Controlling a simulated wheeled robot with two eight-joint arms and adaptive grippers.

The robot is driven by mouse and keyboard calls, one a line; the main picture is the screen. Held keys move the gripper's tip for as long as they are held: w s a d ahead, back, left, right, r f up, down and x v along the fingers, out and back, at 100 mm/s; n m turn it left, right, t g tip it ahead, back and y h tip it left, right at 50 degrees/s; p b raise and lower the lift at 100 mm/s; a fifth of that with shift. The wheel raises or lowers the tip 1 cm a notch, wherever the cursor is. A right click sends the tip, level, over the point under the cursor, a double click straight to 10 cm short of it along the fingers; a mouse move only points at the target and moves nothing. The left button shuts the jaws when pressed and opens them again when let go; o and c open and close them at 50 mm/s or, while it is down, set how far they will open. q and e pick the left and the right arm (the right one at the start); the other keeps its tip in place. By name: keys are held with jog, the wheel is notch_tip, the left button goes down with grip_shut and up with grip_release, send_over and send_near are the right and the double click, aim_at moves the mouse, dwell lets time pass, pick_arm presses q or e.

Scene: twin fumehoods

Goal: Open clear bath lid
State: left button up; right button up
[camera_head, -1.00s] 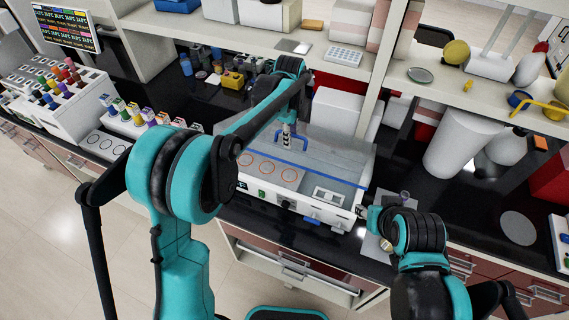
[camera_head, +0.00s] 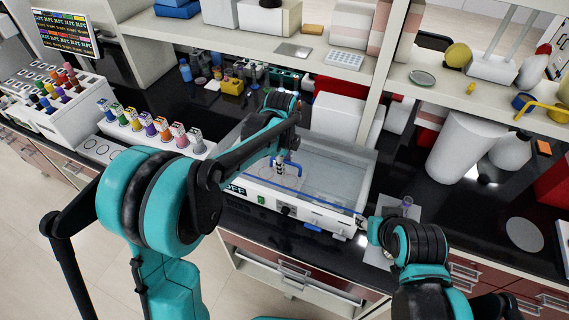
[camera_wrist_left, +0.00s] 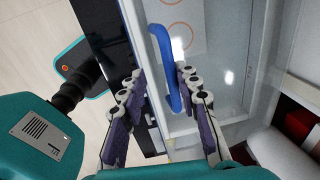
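The white bath (camera_head: 258,197) stands on the black bench with its clear lid (camera_head: 338,178) lying closed over it. A blue handle bar (camera_head: 325,202) runs along the lid's front edge; it also shows in the left wrist view (camera_wrist_left: 163,55). My left gripper (camera_head: 285,168) is low over the front of the lid. In the left wrist view its fingers (camera_wrist_left: 160,88) are apart, one on each side of the handle, with nothing clamped. My right gripper (camera_head: 366,226) is by the bath's front right corner; its fingers are too small to read.
A rack of coloured bottles (camera_head: 155,135) stands left of the bath. A large white cylinder (camera_head: 462,148) stands to the right. A shelf (camera_head: 270,45) runs behind and above. White boxes (camera_head: 340,112) stand close behind the bath.

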pick_arm(q)
jog(key=shift+s+a+r+p, duration=0.1)
jog(key=shift+s+r+p, duration=0.1)
jog(key=shift+r+p, duration=0.45)
jog(key=shift+s+a+r+p, duration=0.1)
jog(key=shift+s+r+p, duration=0.15)
jog(key=shift+r, duration=0.6)
jog(key=r+p, duration=0.1)
jog(key=s+r+p, duration=0.1)
jog(key=r, duration=0.1)
jog(key=s+r+p, duration=0.1)
jog(key=r, duration=0.1)
jog(key=shift+s+a, duration=0.2)
jog(key=shift+a, duration=0.15)
